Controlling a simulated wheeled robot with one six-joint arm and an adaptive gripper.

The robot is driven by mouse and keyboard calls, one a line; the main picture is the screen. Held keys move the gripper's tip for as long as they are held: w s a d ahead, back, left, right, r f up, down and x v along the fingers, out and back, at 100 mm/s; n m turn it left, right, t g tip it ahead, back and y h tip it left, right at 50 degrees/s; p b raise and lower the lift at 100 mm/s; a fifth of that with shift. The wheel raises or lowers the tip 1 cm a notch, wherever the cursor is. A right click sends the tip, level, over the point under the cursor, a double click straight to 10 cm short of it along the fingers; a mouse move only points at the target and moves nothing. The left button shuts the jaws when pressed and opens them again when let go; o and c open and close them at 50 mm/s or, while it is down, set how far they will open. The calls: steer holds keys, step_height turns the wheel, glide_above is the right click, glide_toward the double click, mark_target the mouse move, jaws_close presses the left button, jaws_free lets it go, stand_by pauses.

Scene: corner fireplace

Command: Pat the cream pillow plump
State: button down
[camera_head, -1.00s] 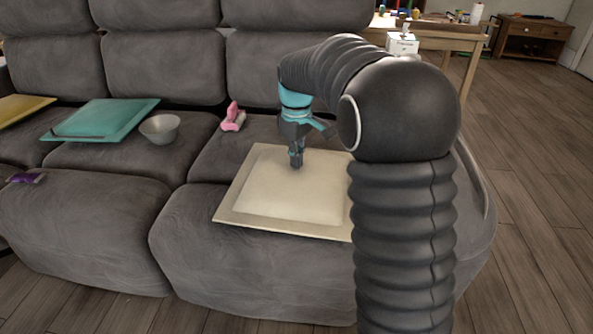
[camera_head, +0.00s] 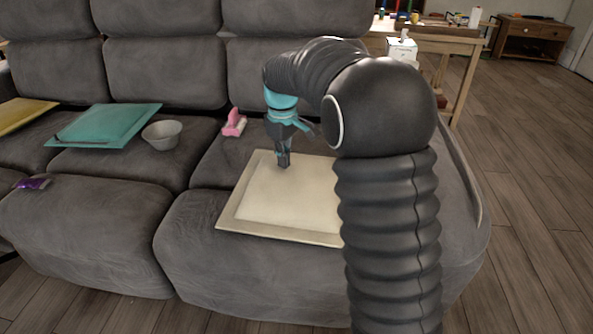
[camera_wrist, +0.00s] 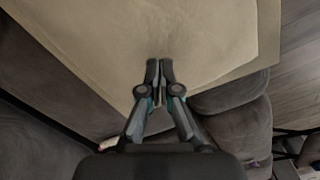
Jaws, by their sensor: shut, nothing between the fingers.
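The cream pillow (camera_head: 290,205) lies flat on the right seat of the grey sofa. It is square with a flat border, and my arm hides its right part in the head view. It fills much of the upper wrist view (camera_wrist: 200,40). My gripper (camera_head: 284,165) points down over the pillow's back left part, its tips at or just above the surface; I cannot tell if they touch. In the wrist view my gripper (camera_wrist: 160,68) has its fingertips close together with nothing held.
A pink object (camera_head: 235,123) sits on the sofa behind the pillow. A grey bowl (camera_head: 162,135), a teal pillow (camera_head: 105,124) and a yellow pillow (camera_head: 20,114) lie to the left. A purple item (camera_head: 33,184) lies near the left front. A wooden table (camera_head: 440,42) stands behind.

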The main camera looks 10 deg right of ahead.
mark_target(283, 175)
steer(key=shift+a, duration=0.1)
stand_by(0.3)
steer(key=shift+f+b, duration=0.9)
steer(key=shift+f, duration=0.6)
step_height(283, 175, up, 3)
steer(key=p, duration=0.3)
steer(key=shift+r, duration=0.2)
